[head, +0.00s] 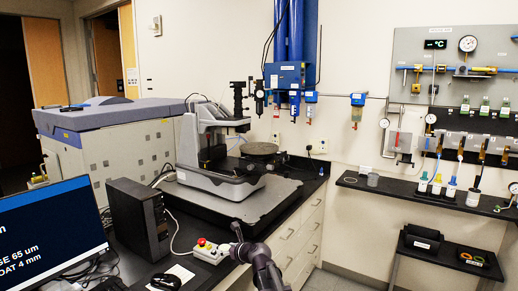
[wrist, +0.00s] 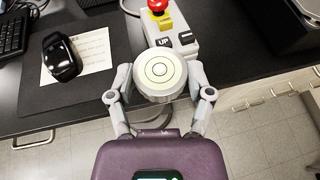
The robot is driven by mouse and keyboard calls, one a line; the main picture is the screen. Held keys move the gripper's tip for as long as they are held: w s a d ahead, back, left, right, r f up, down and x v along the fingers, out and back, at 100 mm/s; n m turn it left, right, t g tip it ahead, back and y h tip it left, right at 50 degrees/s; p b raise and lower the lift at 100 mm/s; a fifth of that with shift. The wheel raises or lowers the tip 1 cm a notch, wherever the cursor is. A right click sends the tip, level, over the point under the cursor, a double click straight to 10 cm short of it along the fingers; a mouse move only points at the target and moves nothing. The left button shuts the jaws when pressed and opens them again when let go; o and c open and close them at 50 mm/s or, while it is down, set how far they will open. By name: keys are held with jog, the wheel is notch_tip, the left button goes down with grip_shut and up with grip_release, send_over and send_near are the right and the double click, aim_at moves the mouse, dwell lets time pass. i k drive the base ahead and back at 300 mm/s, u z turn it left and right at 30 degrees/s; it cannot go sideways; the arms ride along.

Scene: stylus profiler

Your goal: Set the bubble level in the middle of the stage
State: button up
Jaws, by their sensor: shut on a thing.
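The bubble level is a round, pale disc with ring marks (wrist: 160,70), seen in the wrist view. My gripper (wrist: 160,88) is shut on it, with one finger on each side of its rim. The level is face up in the wrist view, near the front edge of the bench. In the head view my gripper (head: 237,232) is at the bench's front edge, small, and the level cannot be made out.
A control box with a red button (head: 208,250) stands on the bench close to my gripper; it also shows in the wrist view (wrist: 172,30). A mouse (wrist: 61,57), a paper note (wrist: 90,55), a dark computer box (head: 138,217) and a monitor (head: 50,240) are nearby.

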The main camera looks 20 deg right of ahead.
aim_at(259, 151)
jog(key=z, duration=0.05)
jog(key=i, duration=1)
jog(key=u, duration=0.05)
